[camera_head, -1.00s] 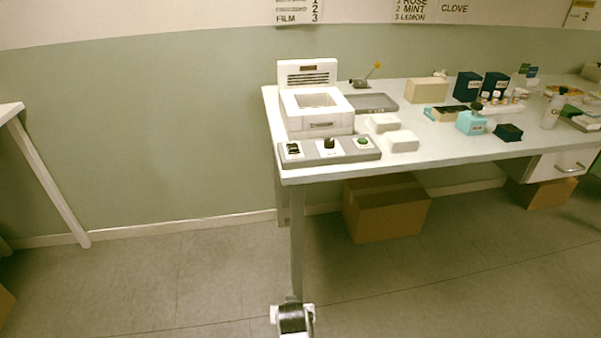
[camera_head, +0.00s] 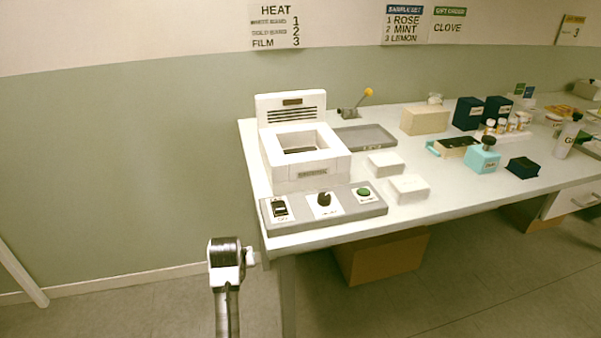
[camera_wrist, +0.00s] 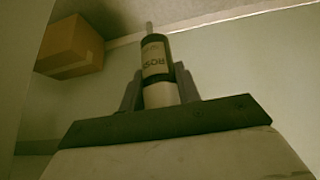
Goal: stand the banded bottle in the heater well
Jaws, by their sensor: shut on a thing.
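In the wrist view, my gripper (camera_wrist: 158,82) is shut on a bottle (camera_wrist: 155,58) with a pale label reading "ROS…", dark bands and a thin tip. The label appears upside down there, and the fingers stand on either side of the bottle. In the head view, the white heater (camera_head: 318,177) stands at the table's left end with a square well opening in its top. The well looks empty from here. My arm shows low in front of the table's left corner, apart from the heater; the held bottle cannot be made out there.
A grey control panel (camera_head: 345,207) with a switch, knob and green button lies in front of the heater. Two white blocks (camera_head: 409,188) and a grey tray (camera_head: 365,138) are to its right. Bottles and boxes crowd the table's right. A cardboard box (camera_head: 383,262) sits underneath.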

